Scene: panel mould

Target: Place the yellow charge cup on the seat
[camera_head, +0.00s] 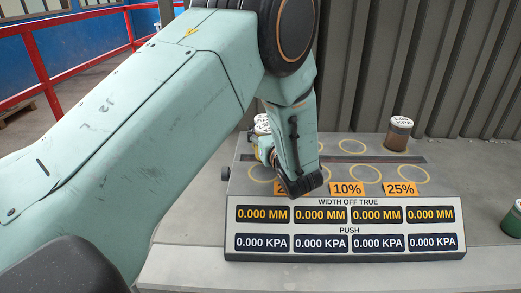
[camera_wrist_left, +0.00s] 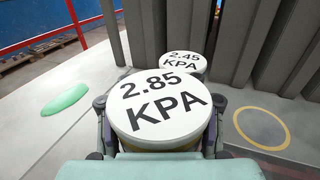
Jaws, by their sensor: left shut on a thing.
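My left gripper (camera_wrist_left: 160,132) is shut on a cup with a white lid (camera_wrist_left: 160,108) marked 2.85 KPA. Only a thin yellowish strip of the cup's side shows under the lid, and the lid hides its base. In the head view my left gripper (camera_head: 262,150) is mostly behind my own arm, with white lids just above it. Several yellow seat rings are marked on the grey bench, such as one ring (camera_head: 411,182) by the 25% label and one ring (camera_wrist_left: 262,128) right of the held cup. My right gripper is not in view.
A second white-lidded cup (camera_wrist_left: 186,66), marked 2.45 KPA, stands just behind the held one. A brown cup (camera_head: 398,138) stands at the back right and a green cup (camera_head: 514,220) at the right edge. A readout panel (camera_head: 345,228) fronts the rings. Grey ribbed panels (camera_head: 440,70) rise behind.

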